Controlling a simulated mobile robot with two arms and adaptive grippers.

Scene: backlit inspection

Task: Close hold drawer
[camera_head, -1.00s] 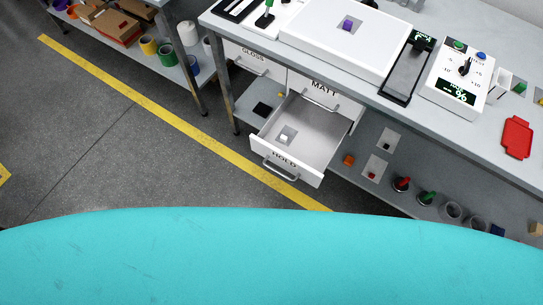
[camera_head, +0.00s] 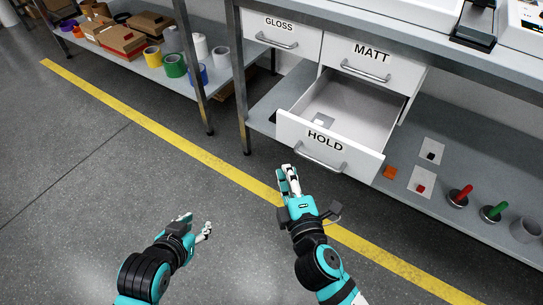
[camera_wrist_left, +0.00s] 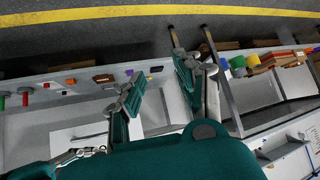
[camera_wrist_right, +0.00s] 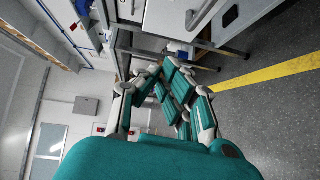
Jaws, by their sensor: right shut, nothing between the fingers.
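The HOLD drawer (camera_head: 319,150) is pulled open below the MATT drawer in the head view, with its bar handle (camera_head: 319,157) on the front. A small white block on a grey pad lies inside. My right gripper (camera_head: 289,175) is shut and empty, just in front of the drawer's left part and below the handle in the picture, seemingly apart from it. My left gripper (camera_head: 199,224) is open and empty, lower left over the floor. Its spread fingers show in the left wrist view (camera_wrist_left: 158,70). A white front with a handle (camera_wrist_right: 205,14) shows at the top of the right wrist view.
The GLOSS drawer (camera_head: 281,33) and MATT drawer (camera_head: 371,62) are shut. A bench leg (camera_head: 241,90) stands left of the HOLD drawer. The lower shelf (camera_head: 465,180) holds an orange block and red and green stamps. Floor in front is clear.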

